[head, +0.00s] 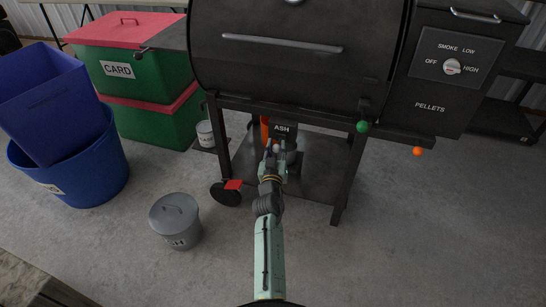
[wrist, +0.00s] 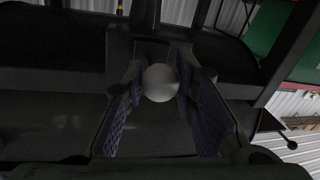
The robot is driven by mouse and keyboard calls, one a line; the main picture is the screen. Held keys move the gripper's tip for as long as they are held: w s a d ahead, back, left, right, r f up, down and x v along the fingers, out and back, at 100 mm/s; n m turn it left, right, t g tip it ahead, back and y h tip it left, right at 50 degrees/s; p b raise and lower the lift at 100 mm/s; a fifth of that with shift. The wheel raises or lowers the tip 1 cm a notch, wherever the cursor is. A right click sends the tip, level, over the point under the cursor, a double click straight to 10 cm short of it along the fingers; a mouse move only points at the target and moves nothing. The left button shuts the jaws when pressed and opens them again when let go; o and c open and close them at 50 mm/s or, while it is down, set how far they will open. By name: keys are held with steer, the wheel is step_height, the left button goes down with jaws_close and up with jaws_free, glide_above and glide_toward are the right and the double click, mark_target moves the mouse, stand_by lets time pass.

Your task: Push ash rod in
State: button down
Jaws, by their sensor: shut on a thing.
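The ash rod's pale round knob (head: 276,148) is just below the ASH label (head: 282,128) under the grill's barrel. In the wrist view the grey knob (wrist: 160,83) sits between the purple finger pads. My gripper (head: 281,152) reaches up to it from below and is shut on it; in the wrist view the gripper (wrist: 157,92) has a finger on either side of the knob. The rod's shaft behind the knob is hidden, so I cannot tell how far it sticks out.
The black smoker grill (head: 300,50) stands on legs with a lower shelf. A green knob (head: 362,126) and an orange knob (head: 417,151) are to the right. A lidded ash bin (head: 175,218), blue tubs (head: 70,165) and green CARD boxes (head: 150,75) stand left. Floor at lower right is clear.

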steer(key=shift+w+r, duration=0.1)
steer(key=shift+w, duration=0.05)
steer(key=c, duration=1.3)
jaws_free()
steer(key=s+a, duration=0.1)
steer(key=s, duration=1)
steer(key=shift+s+a, duration=0.15)
steer(key=shift+s, duration=0.25)
